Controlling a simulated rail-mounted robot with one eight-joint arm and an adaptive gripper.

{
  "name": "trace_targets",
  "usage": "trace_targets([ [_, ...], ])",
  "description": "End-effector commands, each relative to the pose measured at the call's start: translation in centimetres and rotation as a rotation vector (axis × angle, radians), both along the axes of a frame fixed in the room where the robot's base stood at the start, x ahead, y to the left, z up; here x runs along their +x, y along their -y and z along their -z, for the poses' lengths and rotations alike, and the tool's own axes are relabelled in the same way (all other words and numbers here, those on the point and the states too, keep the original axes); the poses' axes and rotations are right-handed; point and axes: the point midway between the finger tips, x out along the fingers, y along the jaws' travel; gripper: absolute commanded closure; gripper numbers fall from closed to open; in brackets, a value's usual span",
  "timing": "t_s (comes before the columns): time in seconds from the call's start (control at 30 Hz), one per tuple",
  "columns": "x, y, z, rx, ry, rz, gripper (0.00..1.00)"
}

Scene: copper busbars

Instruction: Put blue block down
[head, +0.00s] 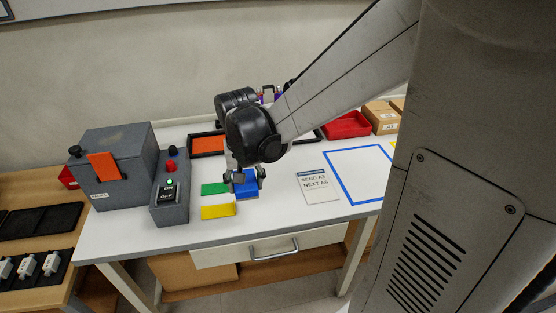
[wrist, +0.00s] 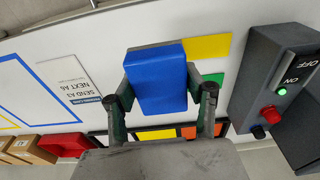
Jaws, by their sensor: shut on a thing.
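The blue block (wrist: 157,77) is between the two fingers of my gripper (wrist: 162,98) in the wrist view, and the fingers are shut on it. In the head view, my gripper (head: 246,181) is over the front part of the white table, and the blue block (head: 250,188) shows partly behind the fingers. A green patch (head: 214,189) and a yellow patch (head: 218,211) lie on the table just to the left of the block. I cannot tell whether the block touches the table.
A grey control box with buttons (head: 171,201) and a larger grey machine (head: 118,170) stand at left. A printed card (head: 318,186) and a blue-outlined square (head: 359,174) lie at right. A red tray (head: 347,125) and cardboard boxes (head: 381,117) are at the back.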

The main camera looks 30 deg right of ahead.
Motion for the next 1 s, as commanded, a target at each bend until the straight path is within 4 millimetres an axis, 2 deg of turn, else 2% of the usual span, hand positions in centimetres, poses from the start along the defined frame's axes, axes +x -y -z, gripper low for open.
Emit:
trace_targets([
  [0.5, 3.3, 9.0, 5.8, 0.000, 0.000, 0.004, 0.82],
  [0.77, 3.8, 10.4, 6.8, 0.000, 0.000, 0.001, 0.82],
  [1.0, 3.9, 10.4, 9.8, 0.000, 0.000, 0.000, 0.82],
])
